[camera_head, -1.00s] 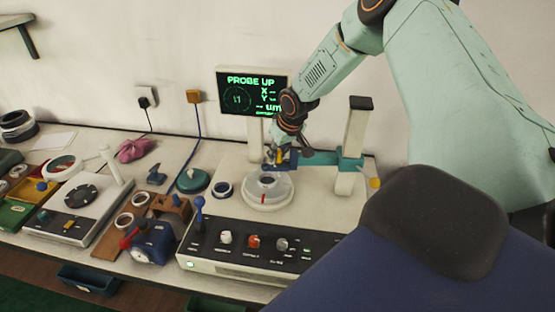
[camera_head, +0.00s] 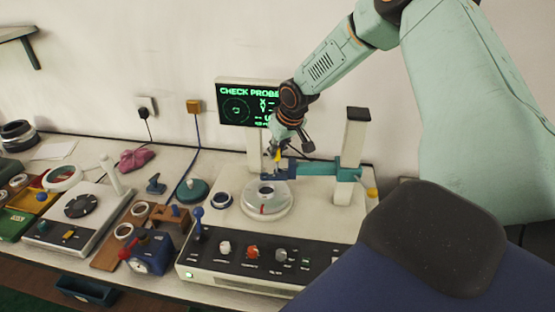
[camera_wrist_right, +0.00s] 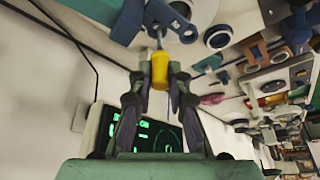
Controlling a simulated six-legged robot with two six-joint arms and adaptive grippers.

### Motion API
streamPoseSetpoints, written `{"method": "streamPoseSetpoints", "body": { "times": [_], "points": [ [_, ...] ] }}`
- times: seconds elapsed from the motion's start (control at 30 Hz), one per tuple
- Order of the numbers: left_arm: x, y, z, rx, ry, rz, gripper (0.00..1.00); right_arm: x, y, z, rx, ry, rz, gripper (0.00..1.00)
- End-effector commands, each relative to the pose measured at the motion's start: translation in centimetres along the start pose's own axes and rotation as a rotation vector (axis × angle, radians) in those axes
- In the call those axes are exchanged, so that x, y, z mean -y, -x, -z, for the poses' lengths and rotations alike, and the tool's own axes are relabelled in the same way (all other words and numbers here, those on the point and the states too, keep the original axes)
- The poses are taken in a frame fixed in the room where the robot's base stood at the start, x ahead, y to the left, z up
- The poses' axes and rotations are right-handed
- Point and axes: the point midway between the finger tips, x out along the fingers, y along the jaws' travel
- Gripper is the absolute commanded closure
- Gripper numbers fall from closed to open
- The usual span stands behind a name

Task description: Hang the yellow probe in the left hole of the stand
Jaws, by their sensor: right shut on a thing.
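The yellow probe (camera_head: 277,155) is held in my right gripper (camera_head: 281,147), above the blue holder (camera_head: 287,171) at the end of the teal arm. The right wrist view shows the yellow probe body (camera_wrist_right: 160,68) between the two fingers of the right gripper (camera_wrist_right: 158,80), with a thin grey stem pointing away from the gripper. I cannot tell whether the stem is clear of the holder. A brown block (camera_head: 172,213), seemingly the stand, is at the left of the instrument, with a blue piece on top. Its holes are not clear. My left gripper is not in view.
The instrument (camera_head: 235,268) carries a round turntable (camera_head: 266,203) below the gripper and a blue-knobbed lever (camera_head: 198,222). A white column (camera_head: 351,155) stands right of the gripper. The monitor (camera_head: 245,100) is close behind. A blue device (camera_head: 150,252) stands before the block.

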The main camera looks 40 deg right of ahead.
Motion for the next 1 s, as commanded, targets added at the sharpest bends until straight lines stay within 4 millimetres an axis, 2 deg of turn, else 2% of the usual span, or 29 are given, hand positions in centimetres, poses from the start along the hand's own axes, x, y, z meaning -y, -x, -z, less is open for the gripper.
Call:
{"method": "streamPoseSetpoints", "body": {
  "times": [0.1,0.4,0.77,1.0],
  "points": [
    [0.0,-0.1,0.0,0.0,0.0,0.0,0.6,0.0,2.2,1.1,-0.009,-0.003,0.002,1.0],
    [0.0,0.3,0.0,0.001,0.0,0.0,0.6,0.0,5.4,2.3,-0.002,-0.002,0.001,1.0],
    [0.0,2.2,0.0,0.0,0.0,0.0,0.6,0.0,7.3,3.1,-0.002,-0.002,0.0,1.0],
    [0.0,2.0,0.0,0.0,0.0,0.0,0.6,0.0,8.2,3.5,-0.002,-0.003,0.0,1.0]
  ]
}}
